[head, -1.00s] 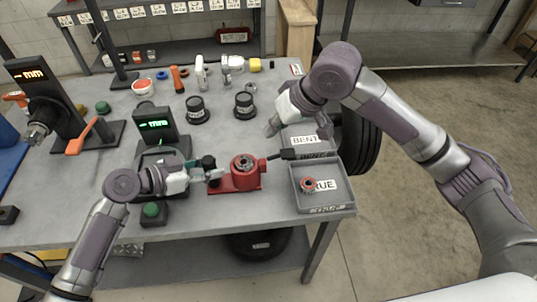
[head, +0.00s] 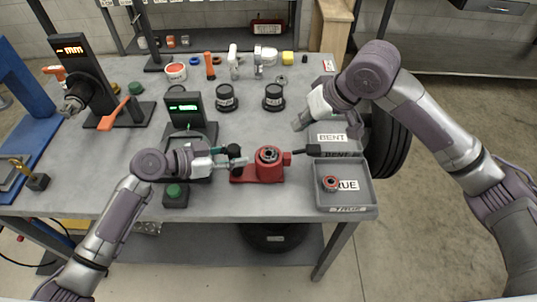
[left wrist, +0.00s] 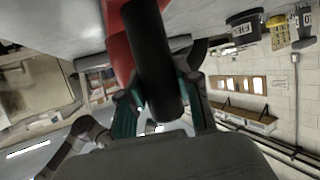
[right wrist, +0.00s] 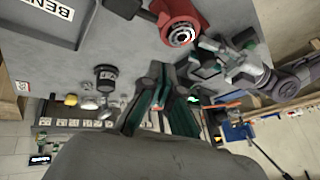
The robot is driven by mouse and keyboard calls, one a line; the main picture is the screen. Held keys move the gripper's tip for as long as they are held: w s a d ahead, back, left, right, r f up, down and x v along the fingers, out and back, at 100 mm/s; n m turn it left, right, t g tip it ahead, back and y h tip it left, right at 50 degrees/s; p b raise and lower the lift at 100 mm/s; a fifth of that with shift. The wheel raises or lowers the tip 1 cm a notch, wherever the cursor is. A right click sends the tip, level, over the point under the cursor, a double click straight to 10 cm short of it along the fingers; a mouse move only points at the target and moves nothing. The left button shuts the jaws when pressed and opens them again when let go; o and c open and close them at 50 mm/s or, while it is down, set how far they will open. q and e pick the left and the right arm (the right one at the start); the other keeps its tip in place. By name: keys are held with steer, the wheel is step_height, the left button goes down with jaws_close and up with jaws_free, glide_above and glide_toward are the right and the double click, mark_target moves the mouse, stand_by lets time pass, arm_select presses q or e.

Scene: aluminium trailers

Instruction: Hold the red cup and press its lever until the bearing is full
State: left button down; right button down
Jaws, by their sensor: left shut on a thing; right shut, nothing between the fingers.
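The red cup (head: 262,168) stands on the grey bench with a ring-shaped metal bearing (head: 268,153) in its top. Its black-ended lever (head: 312,150) sticks out to the right, over the edge of the grey tray. My left gripper (head: 232,156) is at the cup's left side. In the left wrist view its fingers are shut on a black cylindrical handle (left wrist: 152,60) in front of the red body (left wrist: 117,40). My right gripper (head: 299,123) is shut and empty, above and behind the lever. In the right wrist view the cup (right wrist: 178,14) lies beyond its fingertips (right wrist: 160,88).
The grey tray (head: 346,200) at the right has parts marked BENT and TRUE, with a red-and-metal bearing (head: 330,183) in the TRUE part. A green-display gauge (head: 185,108) and a green button (head: 175,191) stand left. Two black pots (head: 226,97) stand behind the cup.

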mark_target(308, 149)
stand_by(0.3)
steer(key=r, duration=0.2)
steer(key=a+r, duration=0.1)
steer(key=shift+a+r, duration=0.1)
steer(key=shift+r, duration=0.25)
steer(key=shift+f, duration=0.1)
steer(key=shift+d+f, duration=0.45)
steer(key=shift+f, duration=0.95)
steer(key=shift+d+f, duration=0.4)
steer(key=shift+f, duration=0.95)
steer(key=shift+d+f, duration=0.45)
steer(key=shift+f, duration=0.95)
steer(key=shift+f, duration=0.1)
steer(key=shift+d+f, duration=0.1)
steer(key=shift+f, duration=0.2)
steer(key=shift+d+f, duration=0.2)
steer(key=shift+f, duration=0.4)
steer(key=shift+d+f, duration=0.15)
steer(key=shift+f, duration=0.4)
